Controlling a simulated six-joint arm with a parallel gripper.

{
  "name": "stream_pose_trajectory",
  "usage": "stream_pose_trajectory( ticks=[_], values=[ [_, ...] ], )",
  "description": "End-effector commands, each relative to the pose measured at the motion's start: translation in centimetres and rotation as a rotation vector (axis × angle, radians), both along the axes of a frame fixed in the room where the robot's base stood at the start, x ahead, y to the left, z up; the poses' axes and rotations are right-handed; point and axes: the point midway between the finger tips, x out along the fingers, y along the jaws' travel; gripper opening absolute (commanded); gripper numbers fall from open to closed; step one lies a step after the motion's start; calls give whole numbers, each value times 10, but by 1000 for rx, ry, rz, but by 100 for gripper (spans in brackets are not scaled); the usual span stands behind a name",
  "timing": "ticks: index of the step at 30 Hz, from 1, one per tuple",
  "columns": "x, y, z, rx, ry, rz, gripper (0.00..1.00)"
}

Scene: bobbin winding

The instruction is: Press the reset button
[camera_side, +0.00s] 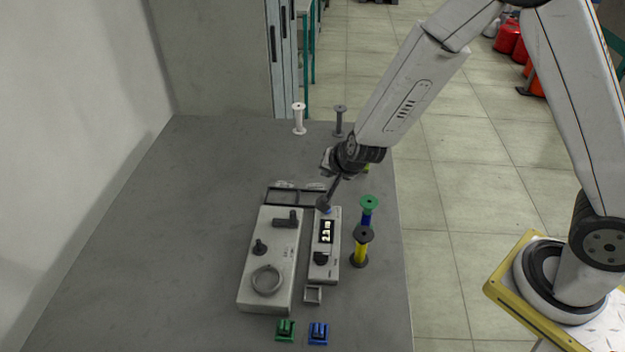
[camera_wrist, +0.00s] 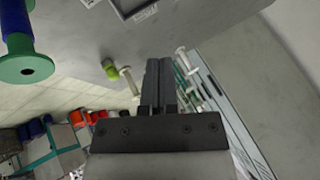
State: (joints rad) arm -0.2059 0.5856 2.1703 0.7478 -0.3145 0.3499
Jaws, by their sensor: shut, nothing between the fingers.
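The narrow grey counter box (camera_side: 333,262) with a lit display (camera_side: 327,231) and a black knob (camera_side: 320,258) stands on the table. My gripper (camera_side: 323,204) points down at the far end of this box, its fingertips at or just above its top. A small blue spot (camera_side: 329,210) shows beside the fingertips; it may be the reset button, mostly hidden by the fingers. I cannot tell whether they touch it. In the wrist view my gripper (camera_wrist: 158,85) has its fingers together with nothing between them; the button is not seen there.
The wider winding box (camera_side: 270,245) stands close on the left. A green-topped blue bobbin (camera_side: 368,210) and a black-topped yellow bobbin (camera_side: 361,247) stand close on the right. White (camera_side: 299,119) and grey (camera_side: 339,121) bobbins stand at the back. Green (camera_side: 285,330) and blue (camera_side: 318,333) clips lie in front.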

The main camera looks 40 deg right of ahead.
Motion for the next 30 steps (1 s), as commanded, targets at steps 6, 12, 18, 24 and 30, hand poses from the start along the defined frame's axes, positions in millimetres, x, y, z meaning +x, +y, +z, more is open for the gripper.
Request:
stream_pose_trajectory(
  ticks=[6, 12, 18, 24, 30],
  values=[
    [0, 0, -9, -3, 3, 0, 0],
    [-1, 0, -25, -2, 3, 1, 0],
    [0, 0, -46, -1, 4, 1, 0],
    [0, 0, -66, 0, 4, 2, 0],
    [0, 0, -80, -1, 2, 2, 0]
  ],
)
